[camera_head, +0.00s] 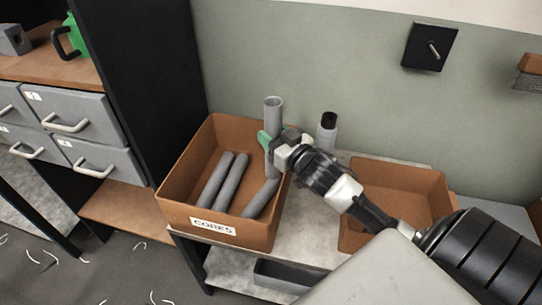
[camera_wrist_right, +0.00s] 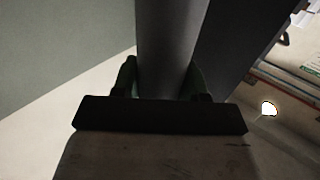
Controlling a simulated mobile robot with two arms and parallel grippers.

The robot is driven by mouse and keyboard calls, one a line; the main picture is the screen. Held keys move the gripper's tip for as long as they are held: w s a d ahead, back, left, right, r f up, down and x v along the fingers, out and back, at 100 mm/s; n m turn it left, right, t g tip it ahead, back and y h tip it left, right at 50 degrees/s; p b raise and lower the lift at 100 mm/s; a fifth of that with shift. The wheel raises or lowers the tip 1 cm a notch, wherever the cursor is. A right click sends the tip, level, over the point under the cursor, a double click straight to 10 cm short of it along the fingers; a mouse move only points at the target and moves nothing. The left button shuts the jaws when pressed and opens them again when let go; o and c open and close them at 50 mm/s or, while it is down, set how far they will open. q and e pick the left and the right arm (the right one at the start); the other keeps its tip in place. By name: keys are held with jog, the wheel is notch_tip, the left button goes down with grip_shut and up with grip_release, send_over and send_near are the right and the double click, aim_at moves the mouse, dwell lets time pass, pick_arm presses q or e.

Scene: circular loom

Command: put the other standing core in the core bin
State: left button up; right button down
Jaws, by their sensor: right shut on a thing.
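A grey hollow core (camera_head: 273,112) stands upright in the head view, over the right part of the orange-brown core bin (camera_head: 196,214). My right gripper (camera_head: 268,143) is shut on this core, with a green fingertip showing at its left side. In the right wrist view the core (camera_wrist_right: 168,45) rises between the fingers of my right gripper (camera_wrist_right: 165,82). The core's lower end is partly hidden, so I cannot tell whether it touches the bin floor. Several grey cores (camera_head: 224,184) lie in the bin. My left gripper is not in view.
A grey bottle with a black cap (camera_head: 327,132) stands behind my right arm. An empty-looking brown bin (camera_head: 433,182) is at the right. A black cabinet side (camera_head: 140,90) rises at the left. White scraps lie on the floor.

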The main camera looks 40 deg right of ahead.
jog(key=shift+f+b, duration=0.5)
jog(key=shift+f, duration=2.45)
jog(key=shift+f, duration=0.55)
jog(key=c, duration=0.6)
grip_release()
jog(key=shift+r, duration=0.15)
